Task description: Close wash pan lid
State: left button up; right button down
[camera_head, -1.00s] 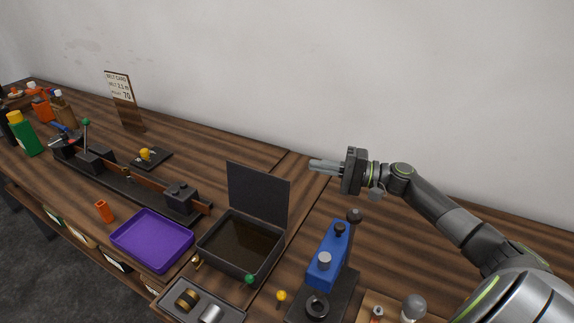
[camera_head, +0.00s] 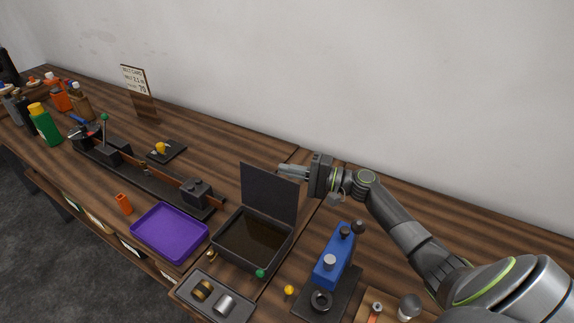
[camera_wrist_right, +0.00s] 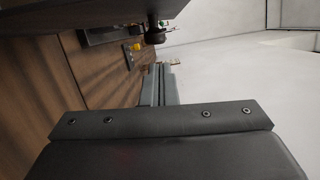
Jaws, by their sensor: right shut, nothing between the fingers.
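The wash pan (camera_head: 226,254) is a dark rectangular box on the bench, with brownish contents inside. Its dark lid (camera_head: 268,190) stands open, upright along the pan's back edge. A green knob (camera_head: 260,273) sits at the pan's front corner. My right gripper (camera_head: 281,172) is shut and empty, its fingers pointing left near the lid's upper right corner and seemingly behind it. I cannot tell whether it touches the lid. In the right wrist view the shut fingers (camera_wrist_right: 158,85) show, with a dark panel edge at the top. My left gripper is not in view.
A purple tray (camera_head: 170,258) is left of the pan. A blue press-like device (camera_head: 334,262) stands to its right. A grey tray (camera_head: 237,314) with metal parts lies in front. A long black fixture (camera_head: 143,180) and a sign (camera_head: 134,78) are farther left. The wall backs the bench.

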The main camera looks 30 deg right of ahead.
aim_at(278, 180)
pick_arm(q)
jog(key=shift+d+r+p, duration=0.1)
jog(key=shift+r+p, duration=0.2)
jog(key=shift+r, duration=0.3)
pick_arm(e)
jog(key=shift+s+a, duration=0.4)
jog(key=shift+a, duration=0.15)
jog(key=shift+r, duration=0.1)
jog(key=shift+s+a+r+n+g+h+b, duration=0.15)
jog(key=shift+s+a+r+n+b, duration=0.2)
jog(key=shift+a+n, duration=0.4)
jog(key=shift+s+a+r+n+g+h, duration=0.1)
jog(key=shift+s+a+r+n, duration=0.1)
jog(key=shift+s+a+n, duration=0.4)
jog(key=shift+s+a+r+n+g+h+b, duration=0.2)
jog(key=shift+s+a+r+n, duration=0.1)
jog(key=shift+a+n, duration=0.5)
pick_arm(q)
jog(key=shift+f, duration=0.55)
pick_arm(e)
jog(key=shift+d, duration=0.1)
